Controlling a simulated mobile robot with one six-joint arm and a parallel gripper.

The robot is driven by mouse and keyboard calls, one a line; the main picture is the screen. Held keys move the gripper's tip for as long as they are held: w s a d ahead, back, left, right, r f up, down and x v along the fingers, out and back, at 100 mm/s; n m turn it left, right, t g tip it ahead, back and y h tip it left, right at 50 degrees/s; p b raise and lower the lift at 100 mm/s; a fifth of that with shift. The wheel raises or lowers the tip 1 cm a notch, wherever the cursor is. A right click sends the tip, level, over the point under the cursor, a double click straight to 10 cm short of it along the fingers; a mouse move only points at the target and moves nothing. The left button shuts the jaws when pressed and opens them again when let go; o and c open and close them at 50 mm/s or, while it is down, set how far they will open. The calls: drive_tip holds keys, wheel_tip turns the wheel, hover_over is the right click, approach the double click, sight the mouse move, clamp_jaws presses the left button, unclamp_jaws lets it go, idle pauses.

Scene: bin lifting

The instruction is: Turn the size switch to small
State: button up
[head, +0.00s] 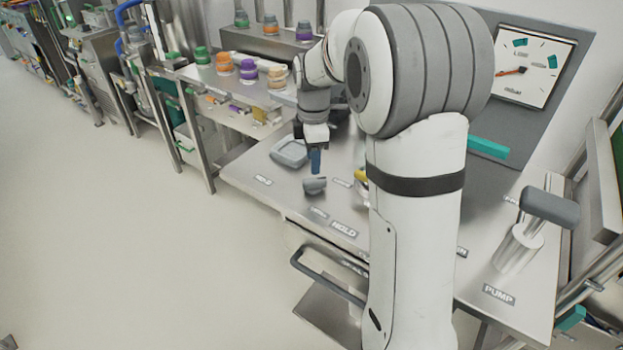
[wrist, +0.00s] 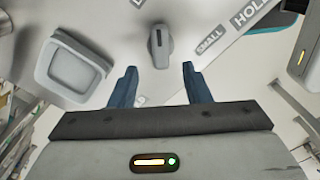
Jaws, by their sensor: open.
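The size switch is a grey knob (wrist: 158,48) on the metal worktop. It also shows in the head view (head: 315,186). Its narrow, dark-marked end points to the top of the wrist view. The "SMALL" label (wrist: 210,40) lies to its right in that view. My gripper (wrist: 158,68) is open and empty, with its two blue fingers apart. In the wrist view the knob shows between and just beyond the fingertips. In the head view my gripper (head: 316,162) hangs just above the knob, apart from it as far as I can tell.
A grey square tray (wrist: 75,68) lies left of the knob in the wrist view. A "HOLD" label (wrist: 250,12) is beyond "SMALL". A pump handle (head: 550,207) stands at the worktop's right, and a gauge (head: 530,65) at the back. My arm hides the middle.

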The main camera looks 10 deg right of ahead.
sight(313, 179)
wheel_tip(313, 179, down, 7)
drive_tip(key=shift+r, duration=0.1)
drive_tip(key=shift+c, duration=0.4)
clamp_jaws()
